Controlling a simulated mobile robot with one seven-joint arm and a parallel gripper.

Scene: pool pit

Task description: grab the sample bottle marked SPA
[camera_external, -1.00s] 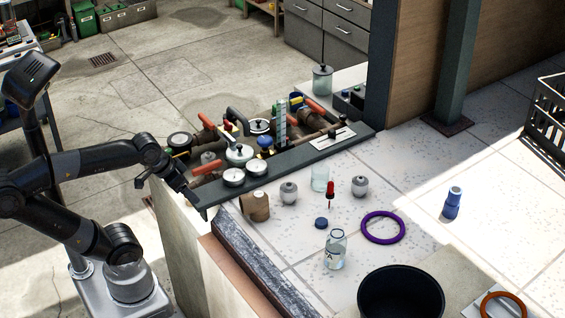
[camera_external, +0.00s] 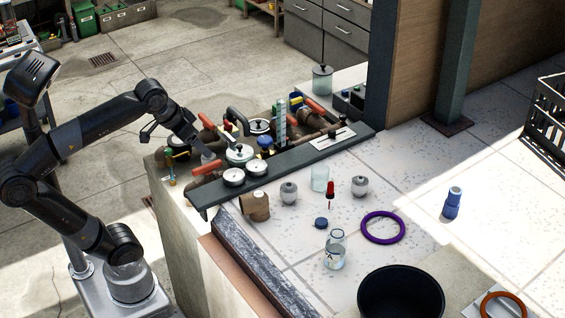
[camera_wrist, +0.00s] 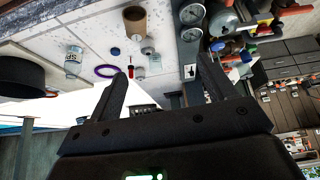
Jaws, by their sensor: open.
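A clear glass sample bottle (camera_external: 335,250) with a dark-lettered label stands on the pale tiled deck, left of and nearer than the purple ring. In the wrist view the bottle (camera_wrist: 73,62) is at the left, and its label seems to begin with SP. A second clear jar (camera_external: 320,178) stands further back; its marking cannot be read. My gripper (camera_external: 204,156) is over the pipe assembly at the left, well away from the bottle. In the wrist view my gripper (camera_wrist: 160,66) has its fingers spread, with nothing between them held.
A dark panel (camera_external: 285,165) with gauges, valves and pipes lies between my gripper and the bottle. Near the bottle are a blue cap (camera_external: 321,223), a red-topped dropper (camera_external: 330,190), a purple ring (camera_external: 383,212) and a black bucket (camera_external: 358,292). Tiles to the right are mostly clear.

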